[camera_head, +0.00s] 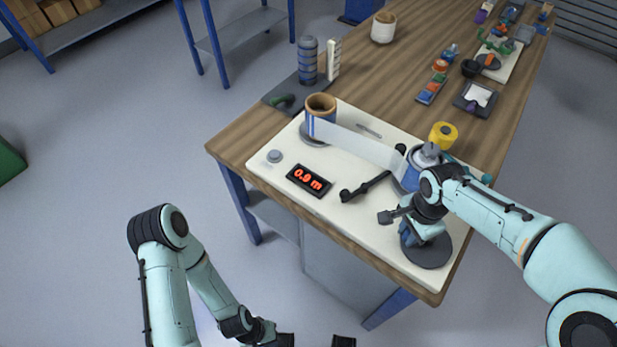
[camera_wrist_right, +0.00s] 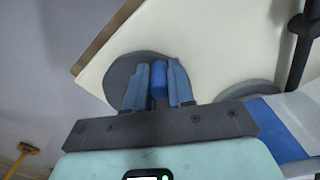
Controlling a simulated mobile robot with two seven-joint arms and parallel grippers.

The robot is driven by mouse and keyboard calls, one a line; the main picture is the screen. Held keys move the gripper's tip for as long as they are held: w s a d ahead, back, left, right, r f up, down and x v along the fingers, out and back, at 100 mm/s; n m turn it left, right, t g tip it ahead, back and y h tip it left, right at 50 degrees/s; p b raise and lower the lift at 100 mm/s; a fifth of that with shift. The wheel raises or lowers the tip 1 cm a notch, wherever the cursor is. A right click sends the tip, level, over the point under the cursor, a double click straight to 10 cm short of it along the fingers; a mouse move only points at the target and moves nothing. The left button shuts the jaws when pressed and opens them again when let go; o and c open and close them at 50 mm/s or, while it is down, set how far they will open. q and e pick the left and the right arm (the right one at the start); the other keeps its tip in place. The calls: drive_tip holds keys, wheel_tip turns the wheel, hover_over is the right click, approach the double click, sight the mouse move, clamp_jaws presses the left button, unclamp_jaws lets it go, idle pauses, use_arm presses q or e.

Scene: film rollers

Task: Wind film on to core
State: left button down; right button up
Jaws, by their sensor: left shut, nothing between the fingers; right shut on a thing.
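The cream winding board (camera_head: 262,182) lies on the table's near end. A brown core (camera_head: 320,102) stands on its far left, with blue-and-white film around its lower part. The pale film strip (camera_head: 358,145) runs taut from it to a blue-and-white roll (camera_head: 410,178), partly hidden by my right arm. My right gripper (camera_head: 408,230) is shut on a blue upright handle (camera_wrist_right: 158,80), over a dark disc (camera_head: 432,252) at the board's near right. The display (camera_head: 309,180) reads 0.9 m. My left gripper (camera_head: 285,340) is shut and empty, low and off the table, mostly cut off by the frame.
A black lever (camera_head: 365,187) and a grey knob (camera_head: 275,156) are on the board. A yellow roll (camera_head: 443,134) stands near its right edge. A dark stand with a grey ribbed cylinder (camera_head: 308,60) is behind. Other small items fill the table's far right.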

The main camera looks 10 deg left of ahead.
use_arm(q)
drive_tip(key=shift+f, duration=0.1)
use_arm(e)
drive_tip(key=shift+s, duration=0.1)
drive_tip(key=shift+s+d+f+b, duration=0.1)
drive_tip(key=shift+s+b, duration=0.25)
drive_tip(key=shift+s, duration=0.15)
drive_tip(key=shift+s+d, duration=0.1)
drive_tip(key=shift+s, duration=0.5)
use_arm(q)
drive_tip(key=shift+s+f, duration=0.15)
drive_tip(key=shift+f, duration=0.25)
use_arm(e)
drive_tip(key=o, duration=1.6)
drive_tip(key=shift+w, duration=0.1)
drive_tip(key=shift+o, duration=0.2)
use_arm(q)
drive_tip(key=r+p, duration=0.1)
drive_tip(key=w+r+p, duration=0.1)
drive_tip(key=r+p, duration=0.1)
drive_tip(key=w+r+p, duration=0.1)
drive_tip(key=r, duration=0.1)
drive_tip(key=shift+r+p, duration=0.1)
drive_tip(key=shift+p, duration=0.25)
use_arm(e)
wheel_tip(320, 180, up, 7)
use_arm(q)
drive_tip(key=shift+s, duration=0.1)
